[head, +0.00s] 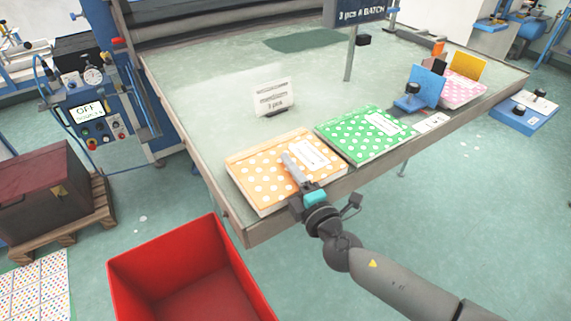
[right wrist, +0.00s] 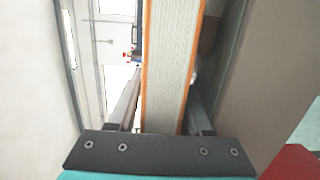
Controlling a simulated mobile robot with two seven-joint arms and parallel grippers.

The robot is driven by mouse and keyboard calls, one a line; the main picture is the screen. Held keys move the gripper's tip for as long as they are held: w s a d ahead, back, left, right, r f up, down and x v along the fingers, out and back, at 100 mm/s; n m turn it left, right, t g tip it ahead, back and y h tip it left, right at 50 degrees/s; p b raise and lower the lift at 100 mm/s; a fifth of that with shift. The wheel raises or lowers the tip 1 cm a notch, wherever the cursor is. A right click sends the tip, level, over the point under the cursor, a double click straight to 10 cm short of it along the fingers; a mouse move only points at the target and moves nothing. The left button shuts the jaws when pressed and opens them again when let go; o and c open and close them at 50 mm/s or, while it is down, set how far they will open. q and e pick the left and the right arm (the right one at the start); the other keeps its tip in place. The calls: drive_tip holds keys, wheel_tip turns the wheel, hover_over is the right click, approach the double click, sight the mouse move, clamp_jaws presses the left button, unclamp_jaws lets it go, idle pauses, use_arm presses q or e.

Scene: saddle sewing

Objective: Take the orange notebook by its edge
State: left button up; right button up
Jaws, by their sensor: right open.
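The orange notebook (head: 262,177) with white dots and a white label lies flat at the near left edge of the worktable. My right gripper (head: 293,168) is at its near edge, with one finger showing above the cover. In the right wrist view the notebook's page edge (right wrist: 170,60), between two orange covers, stands between the spread fingers of the right gripper (right wrist: 165,85). The fingers are open, one on each side; a gap shows at the left one, and contact at the right one cannot be told. My left gripper is not in view.
A green dotted notebook (head: 362,134) lies close on the right, with a pink dotted one (head: 462,90) farther along. A small sign (head: 273,98) stands behind the orange notebook. A red bin (head: 185,262) stands on the floor below. The table's middle (head: 215,85) is clear.

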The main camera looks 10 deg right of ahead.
drive_tip(key=shift+c, duration=0.2)
clamp_jaws()
idle(1.1)
drive_tip(key=shift+r, duration=0.1)
